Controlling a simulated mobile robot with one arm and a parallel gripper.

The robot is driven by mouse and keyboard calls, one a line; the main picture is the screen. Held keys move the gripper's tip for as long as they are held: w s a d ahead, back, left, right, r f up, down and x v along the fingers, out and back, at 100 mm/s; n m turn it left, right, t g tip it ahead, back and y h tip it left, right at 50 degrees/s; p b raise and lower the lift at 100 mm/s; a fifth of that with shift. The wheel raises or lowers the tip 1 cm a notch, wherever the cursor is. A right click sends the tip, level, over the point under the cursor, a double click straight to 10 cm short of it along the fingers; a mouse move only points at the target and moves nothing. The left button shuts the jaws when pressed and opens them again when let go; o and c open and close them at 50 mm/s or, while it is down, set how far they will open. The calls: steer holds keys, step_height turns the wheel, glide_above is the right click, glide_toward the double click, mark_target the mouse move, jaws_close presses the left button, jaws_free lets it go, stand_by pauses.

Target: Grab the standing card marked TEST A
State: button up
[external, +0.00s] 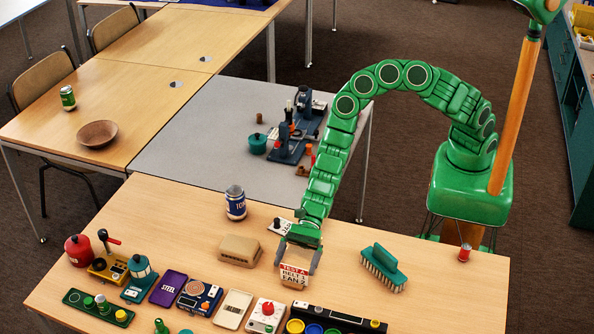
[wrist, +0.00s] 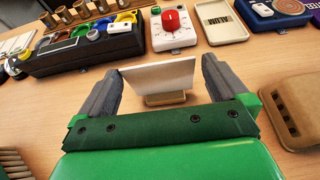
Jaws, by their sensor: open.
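The standing card marked TEST A (external: 294,279) has a white face with a red top band and more lines reading BELT 1 and FAN 2. It stands upright on the near table. In the wrist view the card (wrist: 155,78) shows its plain pale back in a small wooden foot (wrist: 165,99). My gripper (external: 295,267) is low over the table and open.
A tan box (external: 239,250) stands left of my gripper and a green brush (external: 384,268) right of it. A red-knobbed device (external: 266,315) and a black unit with coloured cups (external: 335,321) lie in front of the card. A blue can (external: 235,203) stands behind.

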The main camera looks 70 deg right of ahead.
mark_target(294, 269)
steer(key=shift+x, duration=2.15)
steer(key=shift+s+r, duration=0.1)
steer(key=shift+r, duration=0.05)
steer(key=c, duration=0.7)
